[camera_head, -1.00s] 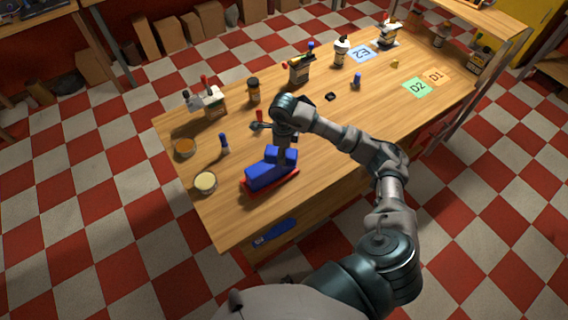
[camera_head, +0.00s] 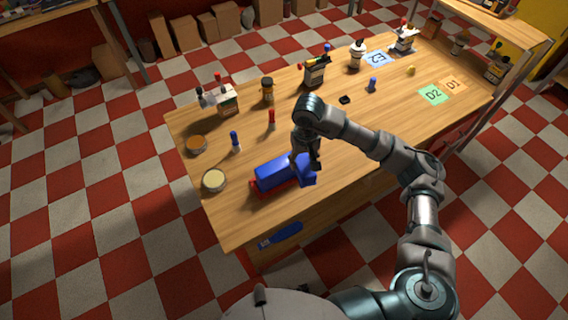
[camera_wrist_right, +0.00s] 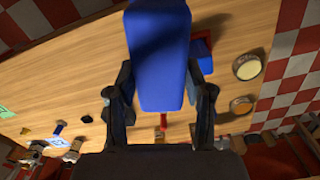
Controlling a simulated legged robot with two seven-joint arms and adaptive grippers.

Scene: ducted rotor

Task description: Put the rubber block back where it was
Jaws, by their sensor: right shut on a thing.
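A blue block (camera_head: 279,171), which I take for the rubber block, is in the grip of my right gripper (camera_head: 306,163). In the right wrist view the block (camera_wrist_right: 160,55) is long and smooth and sits between the two fingers of the gripper (camera_wrist_right: 161,100), which is shut on it. A red base (camera_head: 256,187) shows below the block near the table's front edge. A red and blue piece (camera_wrist_right: 202,55) shows beside the block in the wrist view. The block hides most of this base, so I cannot tell whether they touch. My left gripper is not in view.
On the wooden table (camera_head: 370,160), a cream-filled dish (camera_head: 214,180), an orange-filled dish (camera_head: 196,145), a blue-capped bottle (camera_head: 235,141) and a red-topped piece (camera_head: 271,120) stand left of the arm. Holders and bottles line the back. The table's right front is clear.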

